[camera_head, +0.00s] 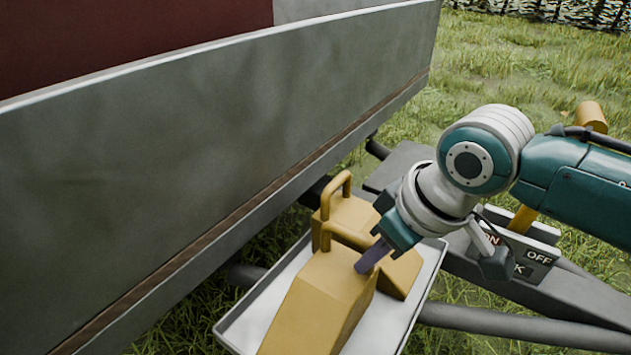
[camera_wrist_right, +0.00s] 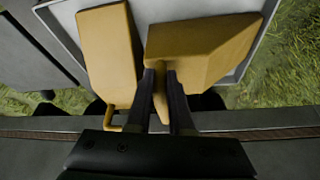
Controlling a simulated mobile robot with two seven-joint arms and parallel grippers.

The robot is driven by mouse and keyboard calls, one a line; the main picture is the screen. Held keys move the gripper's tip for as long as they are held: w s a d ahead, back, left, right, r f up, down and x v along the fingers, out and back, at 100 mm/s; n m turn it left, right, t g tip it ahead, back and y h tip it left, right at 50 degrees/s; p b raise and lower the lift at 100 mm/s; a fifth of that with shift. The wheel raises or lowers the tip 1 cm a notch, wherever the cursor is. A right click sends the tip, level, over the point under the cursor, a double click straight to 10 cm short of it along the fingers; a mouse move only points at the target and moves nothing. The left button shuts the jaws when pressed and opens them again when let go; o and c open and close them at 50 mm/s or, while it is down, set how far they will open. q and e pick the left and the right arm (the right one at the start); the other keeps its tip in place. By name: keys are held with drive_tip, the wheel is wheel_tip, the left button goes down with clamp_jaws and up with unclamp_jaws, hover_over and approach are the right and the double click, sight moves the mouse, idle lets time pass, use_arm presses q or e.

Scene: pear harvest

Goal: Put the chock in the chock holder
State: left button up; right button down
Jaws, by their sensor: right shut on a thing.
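A yellow wedge chock (camera_head: 312,308) with a bar handle is over the pale metal tray-like chock holder (camera_head: 402,318). My right gripper (camera_head: 374,254) is at its upper end, shut on its handle. In the right wrist view the two fingers (camera_wrist_right: 161,85) close around the handle of this chock (camera_wrist_right: 208,42). I cannot tell whether its underside touches the holder's floor. A second yellow chock (camera_head: 352,212) with a looped handle sits behind it in the holder, and it shows at left in the right wrist view (camera_wrist_right: 108,52). My left gripper is not in view.
The grey side wall (camera_head: 210,150) of a trailer rises close on the left. A grey frame beam (camera_head: 520,322) and an ON/OFF label plate (camera_head: 538,257) with a yellow lever lie to the right. Grass (camera_head: 530,70) lies open beyond.

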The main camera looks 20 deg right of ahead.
drive_tip(key=c, duration=0.8)
unclamp_jaws()
drive_tip(key=shift+r+p, duration=0.3)
drive_tip(key=shift+r, duration=0.1)
drive_tip(key=p+v, duration=0.6)
drive_tip(key=v, duration=0.5)
drive_tip(key=s+a, duration=0.4)
drive_tip(key=s, duration=0.4)
drive_tip(key=s+d+r+m+h, duration=0.1)
drive_tip(key=s+d+m, duration=0.1)
drive_tip(key=s, duration=0.7)
drive_tip(key=shift+d+r+m+h, duration=0.3)
drive_tip(key=shift+d+m, duration=0.1)
drive_tip(key=shift+d, duration=0.3)
